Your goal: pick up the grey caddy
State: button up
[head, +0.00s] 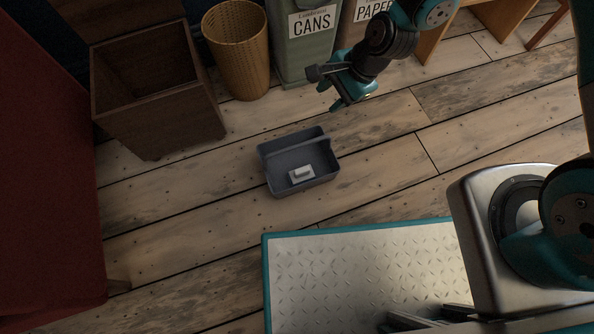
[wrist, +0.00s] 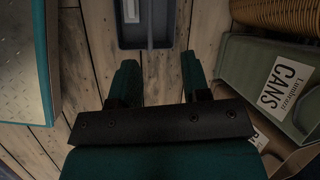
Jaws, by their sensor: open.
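The grey caddy (head: 301,163) stands on the wooden floor near the middle of the head view. It is an open box with a raised handle or divider along its length and a small pale object (head: 301,174) inside. My gripper (head: 325,89) is above the floor, up and to the right of the caddy in the head view, apart from it. In the wrist view the caddy (wrist: 125,38) shows at the top, partly cut off by the frame edge, beyond my open, empty fingers (wrist: 160,80).
A wicker basket (head: 238,50), a green cans bin (head: 304,45) and a paper bin (head: 357,20) stand behind. A brown wooden box (head: 160,105) is at the left, beside a red piece (head: 45,170). Floor around the caddy is clear.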

notch_tip(320, 180, down, 9)
jog(key=m+b, duration=0.2)
jog(key=b, duration=0.6)
send_near(299, 145)
jog(key=x, duration=0.4)
jog(key=shift+f, duration=0.35)
jog(key=b+x, duration=0.5)
jog(key=x, duration=0.1)
jog(key=shift+a+f, duration=0.1)
jog(key=shift+f, duration=0.15)
grip_shut()
